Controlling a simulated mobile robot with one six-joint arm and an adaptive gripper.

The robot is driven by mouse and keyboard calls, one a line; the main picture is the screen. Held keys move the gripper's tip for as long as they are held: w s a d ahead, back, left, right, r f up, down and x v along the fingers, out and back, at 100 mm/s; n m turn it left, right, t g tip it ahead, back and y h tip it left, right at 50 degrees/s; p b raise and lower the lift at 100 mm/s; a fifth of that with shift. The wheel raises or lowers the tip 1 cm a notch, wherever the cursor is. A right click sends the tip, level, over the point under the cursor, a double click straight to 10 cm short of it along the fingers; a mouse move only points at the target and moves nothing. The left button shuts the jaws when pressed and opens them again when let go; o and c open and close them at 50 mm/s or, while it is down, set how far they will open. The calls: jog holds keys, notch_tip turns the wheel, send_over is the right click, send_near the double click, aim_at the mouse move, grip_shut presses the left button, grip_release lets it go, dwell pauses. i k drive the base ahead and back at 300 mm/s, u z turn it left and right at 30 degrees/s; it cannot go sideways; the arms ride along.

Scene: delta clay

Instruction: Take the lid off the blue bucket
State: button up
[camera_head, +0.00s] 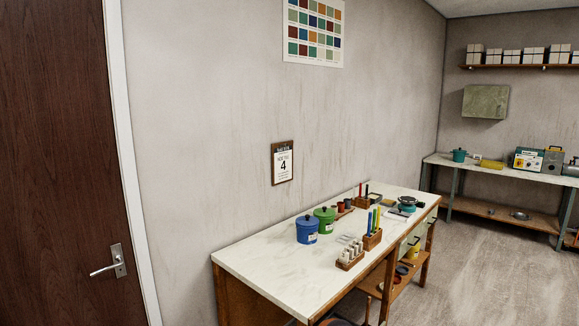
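The blue bucket (307,232) stands upright on the white-topped workbench (268,270), near the wall and toward the bench's left part. Its blue lid (306,219) with a small dark knob sits on top of it. A green bucket (325,222), also lidded, stands close beside it on the right. My gripper is not in this view.
A rack of small bottles (350,254) and a wooden holder with upright tools (372,238) stand near the bench's front edge. The bench's left end is clear. A second table (510,172) stands at the far right. Open floor (480,270) lies between them. A brown door (60,170) is at left.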

aim_at(306, 220)
jog(key=u, duration=0.05)
jog(key=i, duration=0.25)
jog(key=u, duration=0.05)
jog(key=k, duration=1.3)
jog(key=z, duration=0.75)
jog(key=i, duration=1.55)
jog(key=u, duration=0.05)
